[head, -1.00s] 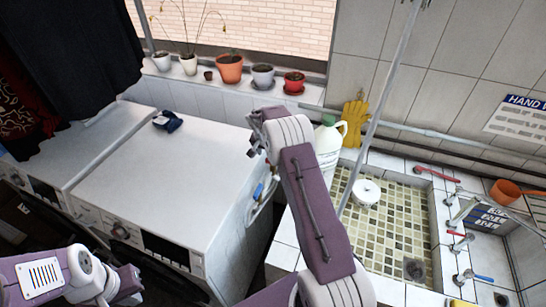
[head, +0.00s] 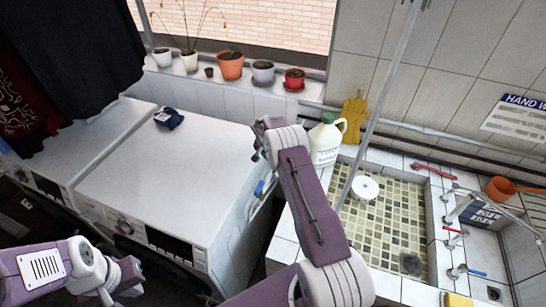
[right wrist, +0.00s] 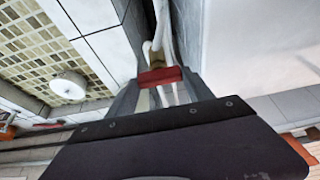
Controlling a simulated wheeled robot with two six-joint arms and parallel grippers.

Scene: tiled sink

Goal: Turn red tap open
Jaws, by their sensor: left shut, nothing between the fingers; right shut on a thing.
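In the right wrist view, a red tap handle (right wrist: 160,76) sits between the two grey fingers of my right gripper (right wrist: 160,92). The gripper is shut on it. Behind the handle are a brass-coloured fitting and pale hoses, in the narrow gap between white surfaces. A blue handle (head: 259,188) with a white hose shows beside the arm, at the washing machine's side. My left gripper (head: 132,277) is shut and empty at the lower left, away from the taps.
White washing machines (head: 165,185) stand left of my right arm. The tiled sink (head: 385,220) on the right has its own red and blue taps (head: 458,270). A white jug (head: 326,140) stands near the arm, and a thin upright pole rises beside it.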

